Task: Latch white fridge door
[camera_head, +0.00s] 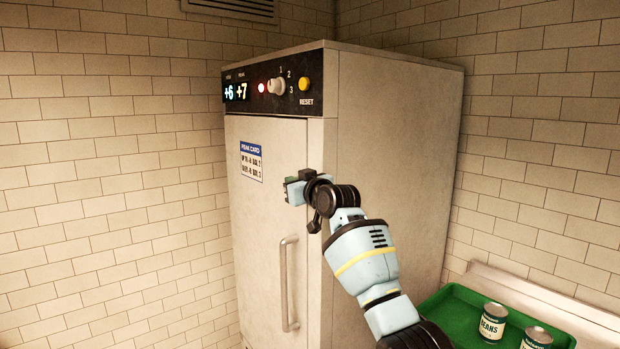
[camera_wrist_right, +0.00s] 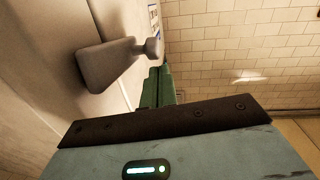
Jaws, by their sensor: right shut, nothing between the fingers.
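The white fridge (camera_head: 395,150) stands in the corner. Its door (camera_head: 262,215) looks closed against the frame, but I cannot tell whether it is fully flush. A vertical bar handle (camera_head: 288,285) is on the door's lower right. In the right wrist view, a grey latch-like lever (camera_wrist_right: 108,65) with a round knob (camera_wrist_right: 153,47) sticks out from the fridge front. In the head view my gripper and wrist hide it. My right gripper (camera_head: 292,190) is shut and empty in front of the door's right edge. Its green fingers (camera_wrist_right: 157,87) are just beside the knob, apparently apart from it.
A control panel (camera_head: 262,83) with display, red light, dial (camera_head: 277,86) and yellow reset button (camera_head: 304,84) tops the door. A printed card (camera_head: 251,161) is on the door. A green tray (camera_head: 453,312) with cans (camera_head: 492,322) is at lower right. Tiled walls stand behind.

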